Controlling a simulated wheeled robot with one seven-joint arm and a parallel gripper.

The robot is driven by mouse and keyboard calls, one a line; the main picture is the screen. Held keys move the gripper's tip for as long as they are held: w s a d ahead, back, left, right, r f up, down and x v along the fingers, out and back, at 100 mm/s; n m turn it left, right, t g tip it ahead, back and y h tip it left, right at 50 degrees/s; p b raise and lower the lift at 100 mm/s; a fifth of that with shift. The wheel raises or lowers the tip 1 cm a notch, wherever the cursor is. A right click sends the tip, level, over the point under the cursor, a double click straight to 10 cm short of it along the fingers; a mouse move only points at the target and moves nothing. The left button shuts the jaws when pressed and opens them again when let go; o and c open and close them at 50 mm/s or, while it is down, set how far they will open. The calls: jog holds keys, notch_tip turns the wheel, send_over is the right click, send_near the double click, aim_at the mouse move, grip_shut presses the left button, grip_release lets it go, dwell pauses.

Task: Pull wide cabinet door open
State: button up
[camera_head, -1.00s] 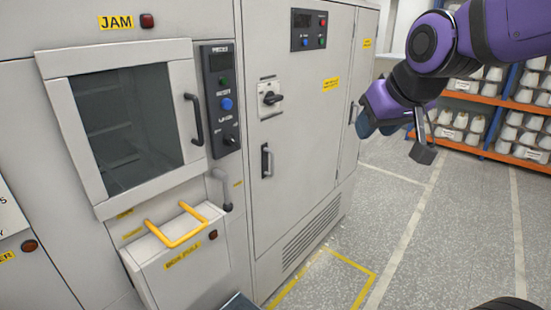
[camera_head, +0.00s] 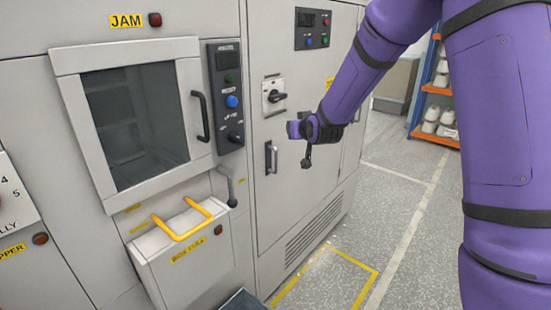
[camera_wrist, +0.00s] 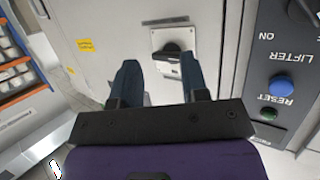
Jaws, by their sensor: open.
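The wide cabinet door (camera_head: 305,185) is a pale grey panel in the middle of the head view, and it looks shut. Its black upright bar handle (camera_head: 271,157) is on the left side, below a rotary switch (camera_head: 274,96). My gripper (camera_head: 298,143) is in front of the door, just right of the handle in the picture and apart from it as far as I can tell. In the wrist view my gripper (camera_wrist: 162,75) has two blue fingers spread wide with nothing between them. The rotary switch (camera_wrist: 171,52) shows beyond the fingertips. I cannot make out the wide door's handle clearly there.
Left of the door are a control panel (camera_head: 228,95), a windowed hatch (camera_head: 195,75) with a black handle, and a protruding box with a yellow handle (camera_head: 182,220). Shelving (camera_head: 436,90) stands at the back right. The floor (camera_head: 390,190) before the cabinet is clear.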

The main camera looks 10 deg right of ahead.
jog(key=w+a+f+t, duration=0.1)
jog(key=w+f+t, duration=0.1)
jog(key=w+f, duration=0.45)
jog(key=t, duration=0.2)
send_over(276, 170)
jog(key=f, duration=1.1)
jog(key=shift+w+d+f, duration=0.1)
jog(key=shift+w+f, duration=0.2)
jog(key=shift+w, duration=0.1)
grip_shut()
